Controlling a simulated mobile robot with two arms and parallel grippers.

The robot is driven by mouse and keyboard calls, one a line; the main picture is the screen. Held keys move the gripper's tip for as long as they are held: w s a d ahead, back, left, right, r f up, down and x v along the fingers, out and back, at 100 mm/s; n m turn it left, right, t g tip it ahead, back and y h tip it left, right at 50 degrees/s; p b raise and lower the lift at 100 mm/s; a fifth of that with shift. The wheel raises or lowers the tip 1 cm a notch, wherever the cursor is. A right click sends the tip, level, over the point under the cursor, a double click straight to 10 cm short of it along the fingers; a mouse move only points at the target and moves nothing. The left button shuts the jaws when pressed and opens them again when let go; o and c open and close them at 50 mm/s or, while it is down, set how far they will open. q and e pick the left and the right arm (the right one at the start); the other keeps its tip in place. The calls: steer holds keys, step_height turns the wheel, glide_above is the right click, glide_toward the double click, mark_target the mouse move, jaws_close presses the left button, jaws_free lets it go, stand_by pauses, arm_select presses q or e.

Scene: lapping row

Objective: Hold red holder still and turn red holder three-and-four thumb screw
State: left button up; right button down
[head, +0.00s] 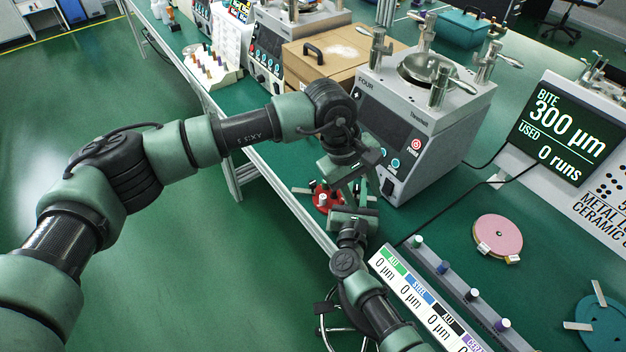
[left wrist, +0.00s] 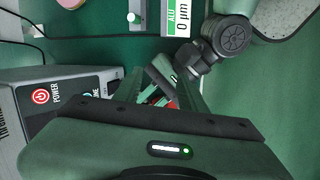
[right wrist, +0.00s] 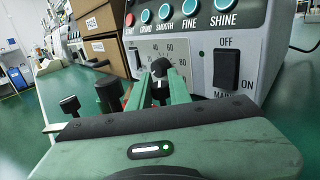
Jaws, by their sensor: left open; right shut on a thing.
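The red holder (head: 324,198) sits near the front edge of the green bench, by the grey lapping machine (head: 425,115), partly hidden by my grippers. My left gripper (head: 343,197) comes from above, open over the holder; bits of red holder (left wrist: 172,104) show between its fingers in the left wrist view. My right gripper (head: 366,182) comes in level from the front. In the right wrist view it (right wrist: 162,82) is shut on a black thumb screw (right wrist: 160,66); which number I cannot tell.
The machine's control panel (right wrist: 195,60) stands close behind my right fingers. A grey rail with coloured knobs (head: 455,285) and a label strip (head: 415,300) lie to the right, with a pink disc (head: 498,236) beyond. A cardboard box (head: 325,52) stands at the back.

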mark_target(313, 183)
arm_select(q)
steer(key=w+a+m+t+y, duration=0.45)
steer(key=w+a, duration=0.35)
steer(key=a, duration=0.2)
steer(key=shift+n, duration=0.45)
steer(key=x, duration=1.1)
steer(key=shift+w+f, duration=0.1)
steer(key=shift+f, duration=0.1)
jaws_close()
